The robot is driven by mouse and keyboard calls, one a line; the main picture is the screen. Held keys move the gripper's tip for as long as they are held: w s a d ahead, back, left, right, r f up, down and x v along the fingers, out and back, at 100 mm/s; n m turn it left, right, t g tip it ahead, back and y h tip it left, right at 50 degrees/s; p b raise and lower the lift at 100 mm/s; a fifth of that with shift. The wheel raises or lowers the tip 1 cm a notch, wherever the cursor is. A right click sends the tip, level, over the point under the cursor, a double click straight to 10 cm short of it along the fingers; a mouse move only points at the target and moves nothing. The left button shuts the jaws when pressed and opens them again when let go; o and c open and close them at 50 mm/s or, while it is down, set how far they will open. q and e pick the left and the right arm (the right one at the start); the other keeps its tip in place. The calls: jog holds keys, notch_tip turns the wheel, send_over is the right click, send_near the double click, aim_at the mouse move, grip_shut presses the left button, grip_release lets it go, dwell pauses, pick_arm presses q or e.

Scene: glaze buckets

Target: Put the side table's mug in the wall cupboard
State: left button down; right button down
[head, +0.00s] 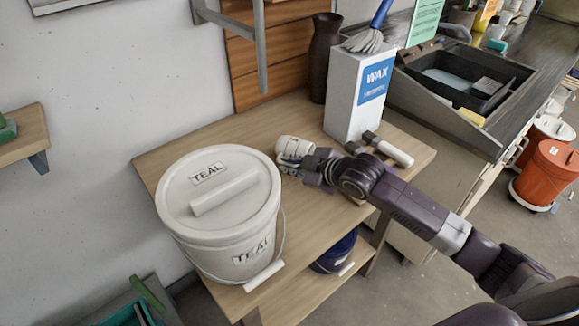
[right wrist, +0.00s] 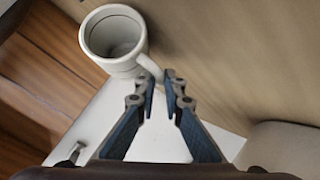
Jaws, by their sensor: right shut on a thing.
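The white mug (head: 293,148) is on or just above the wooden side table (head: 240,120), between the TEAL bucket and the WAX box. My right gripper (head: 308,166) reaches in from the right and is at the mug's near right side. In the right wrist view the mug (right wrist: 115,38) shows its open mouth, and its handle runs to the fingertips of my right gripper (right wrist: 162,78). The fingers are shut on the handle. I cannot tell whether the mug's base touches the table. My left gripper is not in view. I cannot make out the wall cupboard.
A lidded white TEAL bucket (head: 218,200) stands left of the mug. A white WAX box (head: 357,90), a dark vase (head: 325,55) and a white roller-like tool (head: 393,152) are to the right. A dark blue bucket (head: 335,250) is on the lower shelf.

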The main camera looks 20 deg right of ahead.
jog(key=shift+f, duration=0.55)
jog(key=c, duration=2.1)
grip_release()
jog(key=shift+f, duration=0.1)
jog(key=shift+o, duration=0.3)
